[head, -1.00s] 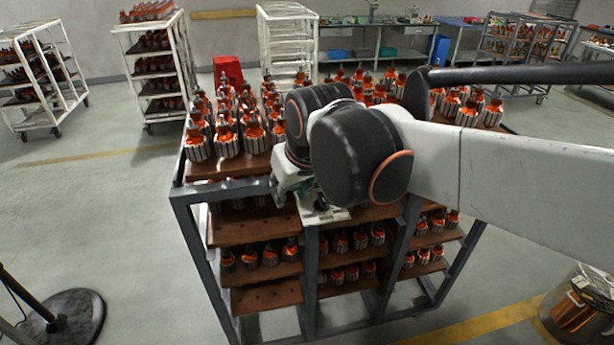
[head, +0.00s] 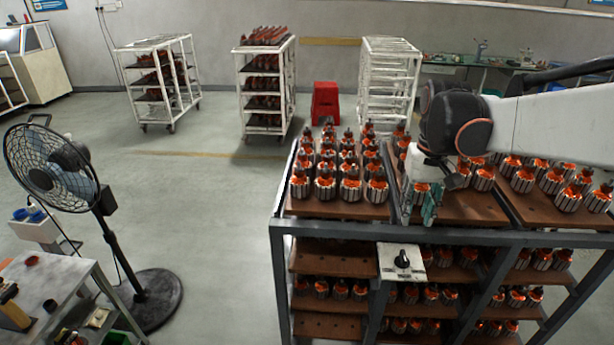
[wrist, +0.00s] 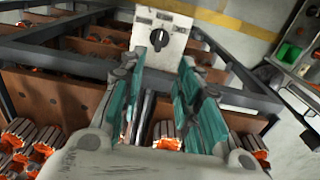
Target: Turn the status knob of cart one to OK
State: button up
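The status knob (head: 401,258) is a black rotary knob on a white plate (head: 388,272) on the front of the grey cart frame. In the wrist view the knob (wrist: 159,39) shows on its plate (wrist: 176,22), beyond my fingertips. Its labels are too small to read. My gripper (head: 425,207), with teal fingers, is above and slightly right of the plate in the head view, near the cart's top front edge. In the wrist view my gripper (wrist: 160,75) has its fingers apart with nothing between them. It does not touch the knob.
The cart's top boards carry rows of copper-wound armatures (head: 350,185) close to my gripper, with more on lower shelves. A fan (head: 60,170) and a workbench (head: 50,290) stand at left. White racks (head: 265,85) and a red stool (head: 326,103) stand behind. Open floor lies left of the cart.

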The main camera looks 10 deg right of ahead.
aim_at(405, 256)
notch_tip(405, 256, down, 14)
jog(key=shift+s+r+b, duration=0.1)
jog(key=shift+r+b, duration=0.05)
jog(key=shift+b, duration=0.7)
grip_shut()
